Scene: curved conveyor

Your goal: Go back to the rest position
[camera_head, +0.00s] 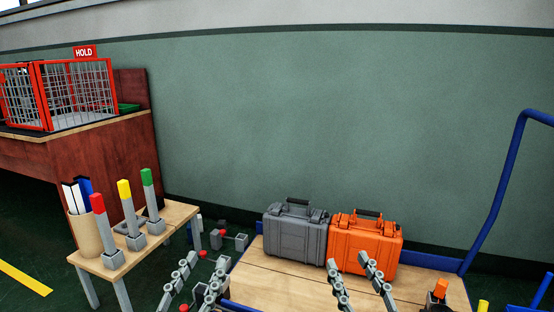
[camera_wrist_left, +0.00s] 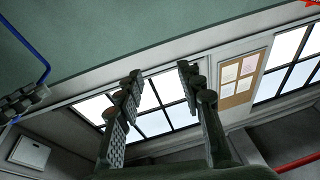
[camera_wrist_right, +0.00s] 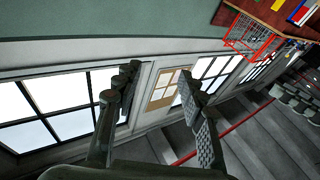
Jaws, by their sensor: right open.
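My left gripper (camera_head: 204,263) is at the bottom of the head view, left of the cart. Its two fingers stand apart with nothing between them, as the left wrist view (camera_wrist_left: 160,78) also shows. My right gripper (camera_head: 348,262) is at the bottom middle, its fingers in front of the cases in the picture. It is open and empty in the right wrist view (camera_wrist_right: 157,77). Both grippers point upward. Neither is seen touching anything. A grey case (camera_head: 293,236) and an orange case (camera_head: 365,245) stand side by side on the wooden cart top (camera_head: 262,275).
A small wooden table (camera_head: 178,215) at left bears red, yellow and green-topped posts and a cup (camera_head: 85,234). Behind it is a red cage (camera_head: 75,95) with a HOLD sign. A blue cart handle (camera_head: 508,160) rises at right. Loose parts (camera_head: 235,240) lie beyond the left gripper.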

